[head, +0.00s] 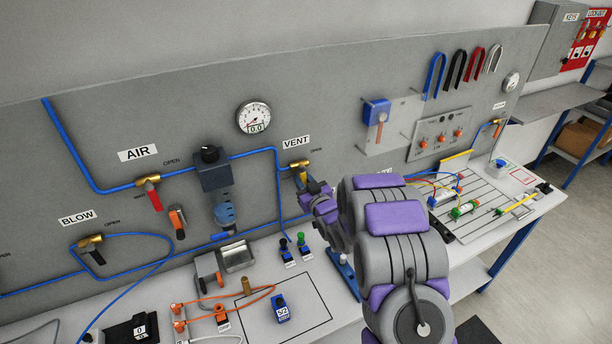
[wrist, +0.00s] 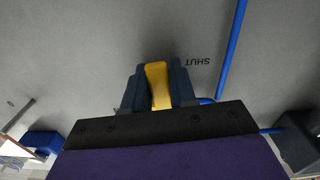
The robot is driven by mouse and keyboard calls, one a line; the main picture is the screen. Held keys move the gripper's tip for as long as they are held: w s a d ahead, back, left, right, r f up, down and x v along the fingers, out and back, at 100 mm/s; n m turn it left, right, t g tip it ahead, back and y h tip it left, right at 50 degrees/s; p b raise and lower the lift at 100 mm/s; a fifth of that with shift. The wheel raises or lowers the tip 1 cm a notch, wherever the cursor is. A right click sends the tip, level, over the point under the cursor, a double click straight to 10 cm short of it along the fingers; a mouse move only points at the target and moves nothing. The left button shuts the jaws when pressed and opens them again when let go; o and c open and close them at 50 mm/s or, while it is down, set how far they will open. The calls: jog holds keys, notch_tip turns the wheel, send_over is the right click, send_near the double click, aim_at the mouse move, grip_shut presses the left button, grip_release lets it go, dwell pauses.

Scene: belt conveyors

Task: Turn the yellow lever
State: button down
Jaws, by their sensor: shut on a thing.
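The yellow lever (head: 302,175) hangs below the brass valve (head: 300,163) under the VENT label on the grey panel. My gripper (head: 309,187) reaches the lever from the front right. In the wrist view the yellow lever (wrist: 158,84) sits between the two dark fingers of my gripper (wrist: 157,92), which are shut on it. The fingers and wrist hide part of the lever in the head view. The word SHUT, upside down in the wrist view, is on the panel beside the lever.
A blue pipe (head: 277,185) runs down the panel left of the lever. A red-handled AIR valve (head: 152,196) and a gauge (head: 254,117) are farther left. Small green and black knobs (head: 300,240) stand on the bench below my gripper.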

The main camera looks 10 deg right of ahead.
jog(key=shift+s+a+f+m+p, duration=0.3)
jog(key=shift+f+m, duration=0.15)
jog(key=shift+m, duration=0.25)
jog(key=c, duration=1.2)
grip_release()
jog(key=shift+w, duration=0.1)
jog(key=shift+c, duration=0.2)
jog(key=shift+o, duration=0.8)
jog(key=shift+w, duration=0.1)
jog(key=shift+o, duration=0.4)
jog(key=shift+r, duration=0.25)
jog(key=p+v, duration=0.9)
jog(key=v, duration=0.8)
